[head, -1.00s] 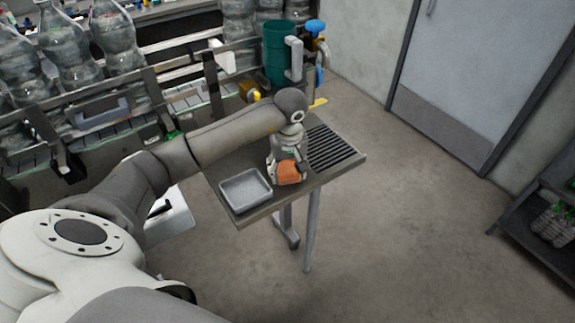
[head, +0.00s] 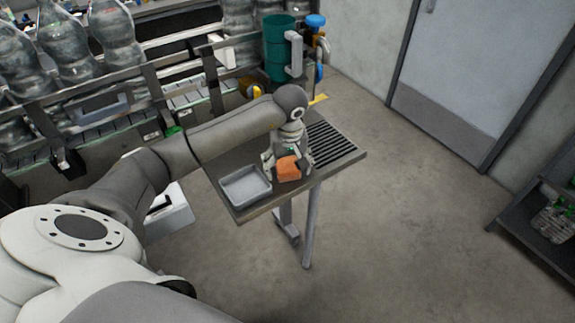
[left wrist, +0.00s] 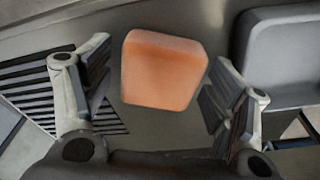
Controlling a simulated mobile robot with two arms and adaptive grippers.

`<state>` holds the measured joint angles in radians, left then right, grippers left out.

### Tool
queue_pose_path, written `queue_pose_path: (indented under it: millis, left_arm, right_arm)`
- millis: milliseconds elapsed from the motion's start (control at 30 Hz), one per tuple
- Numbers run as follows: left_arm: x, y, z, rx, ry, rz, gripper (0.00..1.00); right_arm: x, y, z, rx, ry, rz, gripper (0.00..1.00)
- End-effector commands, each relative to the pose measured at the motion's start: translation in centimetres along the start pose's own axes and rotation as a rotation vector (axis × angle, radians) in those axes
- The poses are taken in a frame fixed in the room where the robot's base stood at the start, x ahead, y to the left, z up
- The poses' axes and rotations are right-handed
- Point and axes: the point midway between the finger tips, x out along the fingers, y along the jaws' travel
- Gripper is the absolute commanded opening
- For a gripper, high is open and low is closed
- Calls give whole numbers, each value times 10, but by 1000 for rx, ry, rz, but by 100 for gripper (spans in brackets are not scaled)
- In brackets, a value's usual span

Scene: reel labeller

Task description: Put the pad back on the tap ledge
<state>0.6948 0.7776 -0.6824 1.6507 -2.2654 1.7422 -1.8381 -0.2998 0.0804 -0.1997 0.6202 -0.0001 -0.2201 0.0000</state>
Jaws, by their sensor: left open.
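The pad is an orange block (head: 288,169) on the small metal ledge (head: 257,209), between the grey tray and the slotted drain. My left gripper (head: 284,172) is right at the pad, pointing down. In the left wrist view the pad (left wrist: 163,70) lies between the two spread fingers of my left gripper (left wrist: 158,92), with a gap on each side. The left gripper is open and does not hold the pad. The right gripper does not show.
A shallow grey tray (head: 245,186) sits left of the pad. The slotted drain (head: 332,145) is to the right. Large clear bottles (head: 114,35) line the conveyor. Open floor lies to the right.

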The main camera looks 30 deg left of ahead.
Motion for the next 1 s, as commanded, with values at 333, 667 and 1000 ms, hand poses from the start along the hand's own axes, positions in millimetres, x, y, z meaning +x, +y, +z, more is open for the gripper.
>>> queue_pose_path:
  millis: [333, 667, 1000]
  left_arm:
    - [-57, 1, -2, 0, 6, 4, 79]
    - [-110, 0, -1, -1, 2, 2, 79]
    - [-122, 0, 0, 0, -1, 0, 79]
  right_arm:
    - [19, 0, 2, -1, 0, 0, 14]
    - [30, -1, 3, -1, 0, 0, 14]
    - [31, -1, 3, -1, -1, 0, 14]
